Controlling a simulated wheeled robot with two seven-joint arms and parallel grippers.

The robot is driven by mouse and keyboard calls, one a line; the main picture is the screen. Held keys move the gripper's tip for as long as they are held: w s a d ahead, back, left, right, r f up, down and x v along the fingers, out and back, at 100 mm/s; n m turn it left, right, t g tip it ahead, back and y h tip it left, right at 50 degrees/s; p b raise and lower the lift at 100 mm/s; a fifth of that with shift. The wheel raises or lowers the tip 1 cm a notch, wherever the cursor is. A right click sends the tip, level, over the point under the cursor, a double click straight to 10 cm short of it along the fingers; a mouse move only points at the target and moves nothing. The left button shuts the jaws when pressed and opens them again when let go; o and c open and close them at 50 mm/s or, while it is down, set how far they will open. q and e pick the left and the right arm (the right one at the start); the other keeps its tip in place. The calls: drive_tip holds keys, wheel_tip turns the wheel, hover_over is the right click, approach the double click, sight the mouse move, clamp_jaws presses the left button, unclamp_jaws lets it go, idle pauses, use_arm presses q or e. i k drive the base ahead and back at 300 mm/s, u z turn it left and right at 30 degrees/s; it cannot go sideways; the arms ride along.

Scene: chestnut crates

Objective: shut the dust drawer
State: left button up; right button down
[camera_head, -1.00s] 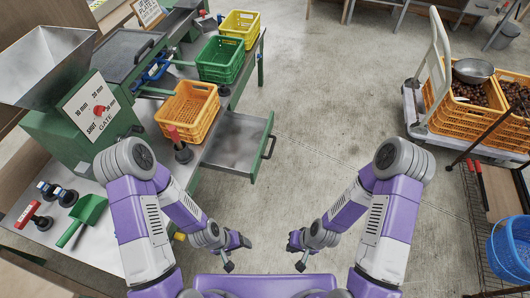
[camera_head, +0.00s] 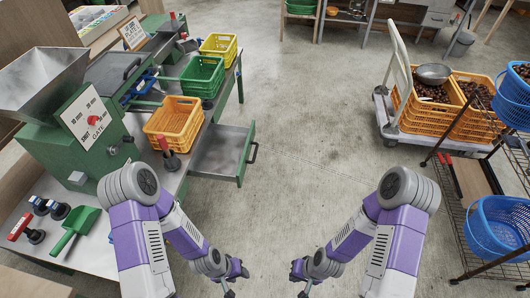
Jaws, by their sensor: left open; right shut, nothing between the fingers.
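The dust drawer (camera_head: 222,151) is a grey metal tray with a green front and a dark handle (camera_head: 253,152). It stands pulled out from the right side of the green-framed bench, and its inside looks empty. My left gripper (camera_head: 232,292) is below and in front of the drawer, apart from it, near the bottom edge of the view. My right gripper (camera_head: 304,292) is further right over the bare floor, shut and empty. Both gripper tips are small and partly cut by the lower edge.
On the bench stand an orange crate (camera_head: 174,118), a green crate (camera_head: 203,76), a yellow crate (camera_head: 219,46) and a hopper machine (camera_head: 48,135). A trolley (camera_head: 386,118) with chestnut crates and a rack with blue baskets (camera_head: 497,226) stand right. The middle floor is clear.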

sight(223, 153)
drive_tip(key=z, duration=0.2)
drive_tip(key=i, duration=1.05)
drive_tip(key=u, duration=0.75)
drive_tip(key=i, duration=0.45)
drive_tip(key=u, duration=0.3)
